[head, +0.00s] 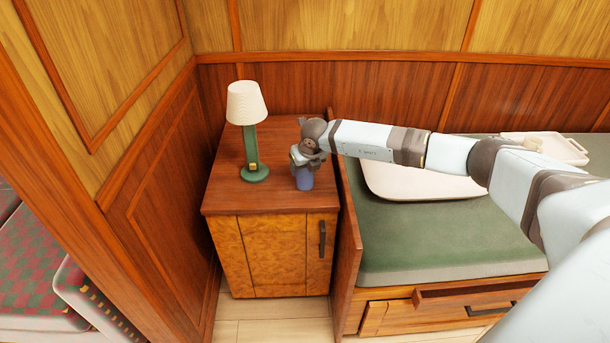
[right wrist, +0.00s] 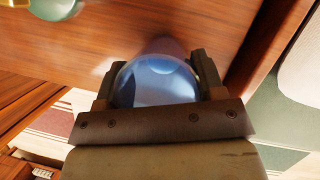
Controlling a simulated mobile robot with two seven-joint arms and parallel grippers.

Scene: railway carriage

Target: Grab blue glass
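The blue glass (head: 304,181) is at the right part of the wooden cabinet top, right of the lamp. My right gripper (head: 306,162) is over it from above, with its fingers around the upper part of the glass. In the right wrist view the glass (right wrist: 155,82) fills the space between the two dark fingers of the right gripper (right wrist: 157,78), which look shut on its sides. I cannot tell whether its base touches the cabinet top. My left gripper is not in view.
A table lamp (head: 248,120) with a green base stands left of the glass on the cabinet (head: 225,195). Right of the cabinet are a wooden bed side panel (head: 348,225) and a green bed (head: 440,245) with a white pillow (head: 400,184). A white tray (head: 565,150) lies at the far right.

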